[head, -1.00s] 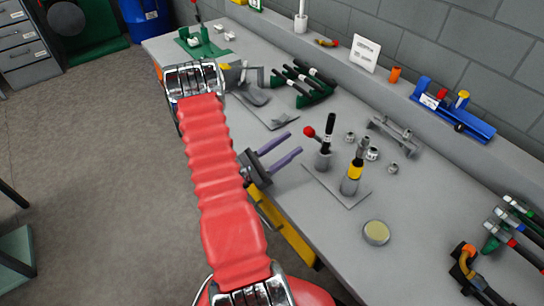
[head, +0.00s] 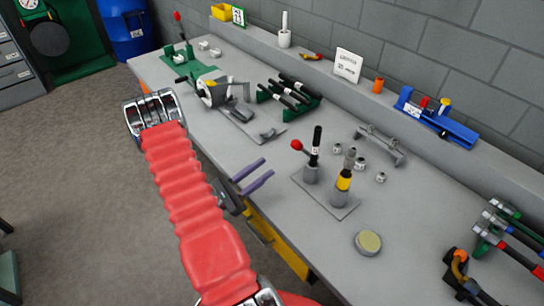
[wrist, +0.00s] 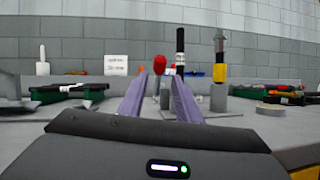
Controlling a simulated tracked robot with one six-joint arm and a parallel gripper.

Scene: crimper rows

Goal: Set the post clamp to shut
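What looks like the post clamp (head: 312,172) is a short grey post with a red ball lever (head: 297,145) and a black upright handle (head: 317,139). It stands on a thin grey plate on the bench. The ball lever leans to the left. A second post with a yellow band (head: 342,183) stands beside it. My gripper (head: 268,167) has two purple fingers, parted and empty, left of the clamp and apart from it. In the wrist view, the red ball (wrist: 159,62) appears between the fingertips (wrist: 160,76), farther off. The clamp's jaw state cannot be told.
Small grey nuts (head: 360,164) and a bracket (head: 380,145) lie behind the posts. A round tin (head: 368,242) is in front. A green rack of black-handled tools (head: 290,98) stands farther left. Another red-ball lever (head: 178,17) stands on a green base at the far end.

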